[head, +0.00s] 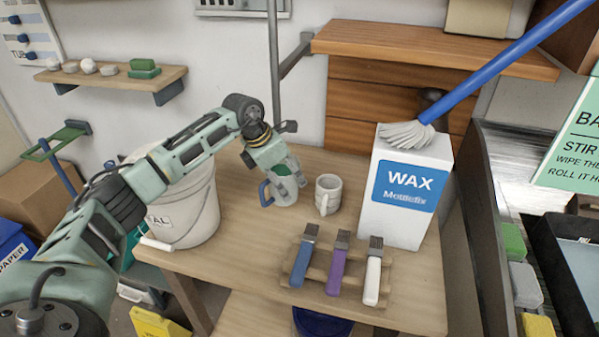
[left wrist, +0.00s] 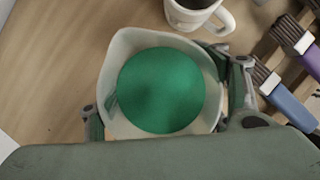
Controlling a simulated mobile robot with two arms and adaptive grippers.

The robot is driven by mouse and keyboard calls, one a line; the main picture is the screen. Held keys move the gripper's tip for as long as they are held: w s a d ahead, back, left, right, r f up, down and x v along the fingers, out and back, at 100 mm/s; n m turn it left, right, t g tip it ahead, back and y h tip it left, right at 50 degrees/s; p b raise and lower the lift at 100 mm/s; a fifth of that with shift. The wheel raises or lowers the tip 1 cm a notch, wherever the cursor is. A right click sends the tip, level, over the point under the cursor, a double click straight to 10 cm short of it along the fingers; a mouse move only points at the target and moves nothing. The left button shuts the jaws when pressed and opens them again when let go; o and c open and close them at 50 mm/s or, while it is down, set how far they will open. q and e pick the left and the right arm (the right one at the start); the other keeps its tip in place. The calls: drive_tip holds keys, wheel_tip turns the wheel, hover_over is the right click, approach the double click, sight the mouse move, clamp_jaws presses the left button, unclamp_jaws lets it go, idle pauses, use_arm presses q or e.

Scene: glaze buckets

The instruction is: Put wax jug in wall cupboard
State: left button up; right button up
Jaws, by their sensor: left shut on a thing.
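A white jug (head: 284,198) with a blue handle is at the middle of the wooden bench (head: 235,245). The left wrist view looks down into the jug (left wrist: 117,58), which shows a round green surface inside. My left gripper (head: 287,180) comes from above with its fingers on both sides of the jug and is shut on it. I cannot tell whether the jug touches the bench. A white block labelled WAX (head: 405,220) stands to the right. No cupboard is clearly identifiable; a brown wooden piece (head: 572,45) shows at the upper right. My right gripper is not in view.
A mug (head: 328,190) stands close right of the jug. A brush rack holds brushes with blue, purple and white handles (head: 373,280). A large white bucket (head: 195,215) is on the left. A blue-handled mop (head: 510,55) crosses the upper right. Wooden drawers (head: 385,98) stand behind.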

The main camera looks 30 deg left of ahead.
use_arm(q)
drive_tip(key=shift+w+a+f, duration=0.15)
drive_tip(key=shift+a+f, duration=0.2)
drive_tip(key=shift+a, duration=0.25)
drive_tip(key=shift+a+f, duration=0.1)
drive_tip(key=shift+f, duration=0.1)
wheel_tip(320, 180, down, 3)
drive_tip(key=shift+r+p, duration=0.1)
drive_tip(key=shift+p, duration=0.75)
drive_tip(key=shift+f, duration=0.45)
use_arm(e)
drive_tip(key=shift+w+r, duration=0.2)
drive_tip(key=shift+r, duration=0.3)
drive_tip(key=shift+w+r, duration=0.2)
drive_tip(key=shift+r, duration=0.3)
use_arm(q)
drive_tip(key=o, duration=1.2)
drive_tip(key=shift+f, duration=0.2)
drive_tip(key=shift+c, duration=0.2)
drive_tip(key=o, duration=0.5)
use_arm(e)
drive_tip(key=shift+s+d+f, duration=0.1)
